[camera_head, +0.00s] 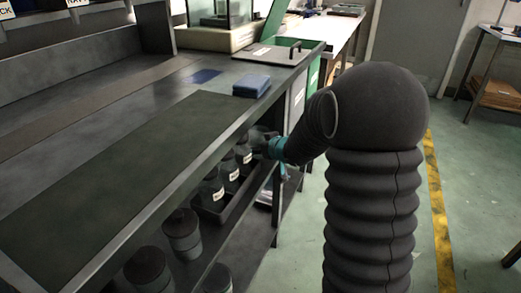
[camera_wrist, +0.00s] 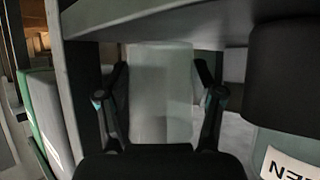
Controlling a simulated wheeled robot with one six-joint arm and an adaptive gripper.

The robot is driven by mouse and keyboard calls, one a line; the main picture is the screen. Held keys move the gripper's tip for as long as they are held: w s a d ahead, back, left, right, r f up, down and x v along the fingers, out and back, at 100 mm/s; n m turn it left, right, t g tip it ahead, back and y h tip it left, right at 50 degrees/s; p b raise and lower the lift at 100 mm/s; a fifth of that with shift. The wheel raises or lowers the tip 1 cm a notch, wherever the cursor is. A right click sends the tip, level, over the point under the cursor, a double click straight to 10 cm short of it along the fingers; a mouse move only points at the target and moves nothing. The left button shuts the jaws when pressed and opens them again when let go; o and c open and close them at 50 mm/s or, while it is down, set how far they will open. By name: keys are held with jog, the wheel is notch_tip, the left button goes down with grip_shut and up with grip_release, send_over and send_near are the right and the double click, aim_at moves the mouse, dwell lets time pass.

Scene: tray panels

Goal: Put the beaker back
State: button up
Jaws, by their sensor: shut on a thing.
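In the wrist view a clear, greyish beaker (camera_wrist: 160,85) stands between the two dark fingers of my gripper (camera_wrist: 158,100), which is shut on it. In the head view my gripper (camera_head: 266,146) reaches under the worktop's front edge at the far end of a row of jars. My arm and the worktop's edge hide most of the beaker there. A dark tray (camera_head: 212,216) on the shelf holds the labelled dark jars (camera_head: 228,172). I cannot tell whether the beaker touches the tray.
A dark-lidded jar with a white label (camera_wrist: 288,165) is close on the right in the wrist view. The worktop edge (camera_wrist: 190,18) runs just above. Larger dark jars (camera_head: 182,232) stand nearer on the shelf. A blue block (camera_head: 252,86) lies on the worktop. Open floor lies right.

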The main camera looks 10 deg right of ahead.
jog(key=shift+f, duration=0.15)
jog(key=o, duration=0.9)
jog(key=shift+o, duration=0.2)
